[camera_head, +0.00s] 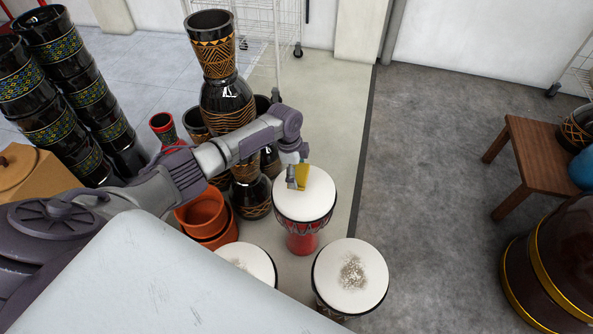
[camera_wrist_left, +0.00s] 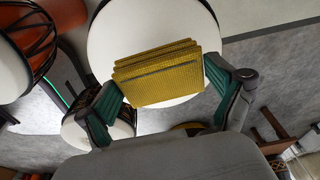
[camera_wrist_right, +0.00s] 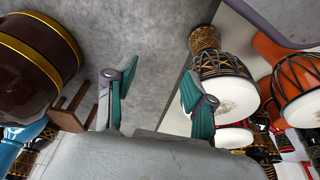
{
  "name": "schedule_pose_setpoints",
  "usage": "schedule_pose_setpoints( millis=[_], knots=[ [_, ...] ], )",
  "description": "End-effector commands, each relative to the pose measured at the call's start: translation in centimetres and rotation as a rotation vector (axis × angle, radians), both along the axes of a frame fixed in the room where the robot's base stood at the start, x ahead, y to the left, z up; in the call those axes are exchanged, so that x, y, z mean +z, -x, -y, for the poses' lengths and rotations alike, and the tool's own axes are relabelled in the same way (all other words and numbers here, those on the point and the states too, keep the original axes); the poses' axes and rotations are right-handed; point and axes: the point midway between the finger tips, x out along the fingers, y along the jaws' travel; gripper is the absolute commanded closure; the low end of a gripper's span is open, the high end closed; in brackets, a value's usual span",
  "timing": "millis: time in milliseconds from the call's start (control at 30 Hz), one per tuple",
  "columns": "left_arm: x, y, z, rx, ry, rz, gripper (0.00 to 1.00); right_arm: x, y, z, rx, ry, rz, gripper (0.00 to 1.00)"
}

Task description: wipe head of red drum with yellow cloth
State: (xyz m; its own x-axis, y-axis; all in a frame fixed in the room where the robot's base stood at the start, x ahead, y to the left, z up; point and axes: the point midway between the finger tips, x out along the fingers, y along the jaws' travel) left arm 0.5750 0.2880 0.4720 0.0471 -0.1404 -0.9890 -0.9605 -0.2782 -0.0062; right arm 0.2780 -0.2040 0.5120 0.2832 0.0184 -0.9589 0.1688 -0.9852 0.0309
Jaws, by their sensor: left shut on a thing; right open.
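The red drum (camera_head: 303,232) stands upright in the middle of the head view, its round white head (camera_head: 316,205) facing up. The visible part of that head looks clean. My left gripper (camera_head: 297,178) is over the far part of this head and is shut on the folded yellow cloth (camera_head: 303,174). In the left wrist view the cloth (camera_wrist_left: 155,75) sits between the fingertips, in front of a large white drum head (camera_wrist_left: 108,45). I cannot tell whether the cloth touches the head. My right gripper (camera_wrist_right: 160,100) is open and empty in the right wrist view.
A white-headed drum with a grey dirt patch (camera_head: 352,272) stands nearer, at right. Another white-headed drum (camera_head: 255,262) is partly hidden by my body. Tall black patterned drums (camera_head: 228,100) and orange pots (camera_head: 205,215) stand left. A wooden table (camera_head: 540,155) is at right; grey floor between is clear.

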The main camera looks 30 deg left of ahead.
Motion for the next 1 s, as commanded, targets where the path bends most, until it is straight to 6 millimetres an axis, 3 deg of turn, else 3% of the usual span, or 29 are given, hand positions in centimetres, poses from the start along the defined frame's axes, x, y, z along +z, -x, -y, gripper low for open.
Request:
schedule_pose_setpoints(
  millis=[800,1000],
  knots=[
    [2.5,0.0,0.0,-0.001,0.000,0.000,0.35,-8.0,-0.2,-0.2,0.008,0.002,-0.043,0.46],
    [2.7,0.0,0.0,-0.001,0.000,0.000,0.35,-9.1,0.0,-0.2,0.008,0.003,-0.048,0.46]
  ],
)
